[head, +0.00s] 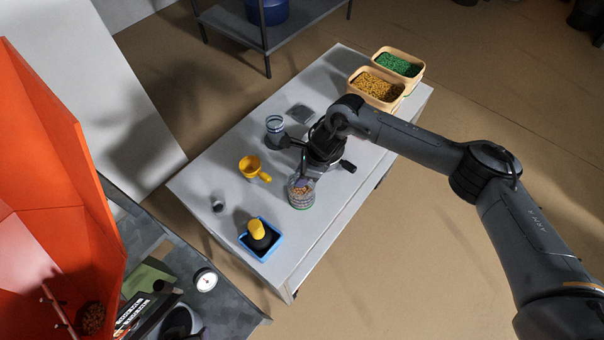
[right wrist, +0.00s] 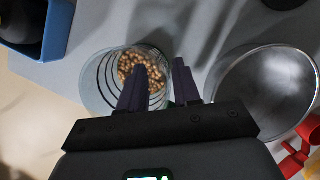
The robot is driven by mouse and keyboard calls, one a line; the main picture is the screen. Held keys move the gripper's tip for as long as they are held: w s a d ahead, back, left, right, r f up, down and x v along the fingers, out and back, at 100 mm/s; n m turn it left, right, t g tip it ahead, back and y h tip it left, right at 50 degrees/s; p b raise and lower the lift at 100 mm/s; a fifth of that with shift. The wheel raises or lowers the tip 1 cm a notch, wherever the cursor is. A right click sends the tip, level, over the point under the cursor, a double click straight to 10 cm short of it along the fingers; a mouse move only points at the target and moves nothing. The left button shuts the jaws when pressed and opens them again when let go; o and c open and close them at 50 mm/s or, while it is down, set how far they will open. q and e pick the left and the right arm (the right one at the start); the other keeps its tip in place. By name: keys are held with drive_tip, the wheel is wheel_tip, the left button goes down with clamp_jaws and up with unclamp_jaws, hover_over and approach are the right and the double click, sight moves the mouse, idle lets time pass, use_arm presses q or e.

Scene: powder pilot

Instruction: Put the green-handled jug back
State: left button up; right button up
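A clear jug (head: 301,193) with ring markings and tan pellets inside stands near the bench's right edge, apparently upright. In the right wrist view the jug (right wrist: 100,88) is seen from above. A small bit of green shows beside my right finger; most of any handle is hidden by the gripper. My right gripper (head: 303,177) is at the jug. In the wrist view its two dark fingers (right wrist: 160,68) overlap the jug's side, with a narrow gap between them. Whether they clamp the handle cannot be seen. My left gripper is not in view.
The grey bench (head: 190,186) also holds a yellow scoop (head: 250,166), a blue tray (head: 271,249), a small cup (head: 217,202) and two pellet tubs (head: 378,101). A large clear vessel (right wrist: 265,85) is close to my right fingers, near a red handle (right wrist: 298,155).

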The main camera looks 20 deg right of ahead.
drive_tip(key=shift+r, duration=0.1)
drive_tip(key=shift+r, duration=0.15)
drive_tip(key=v, duration=1.1)
drive_tip(key=shift+r, duration=0.35)
drive_tip(key=shift+s+d, duration=0.1)
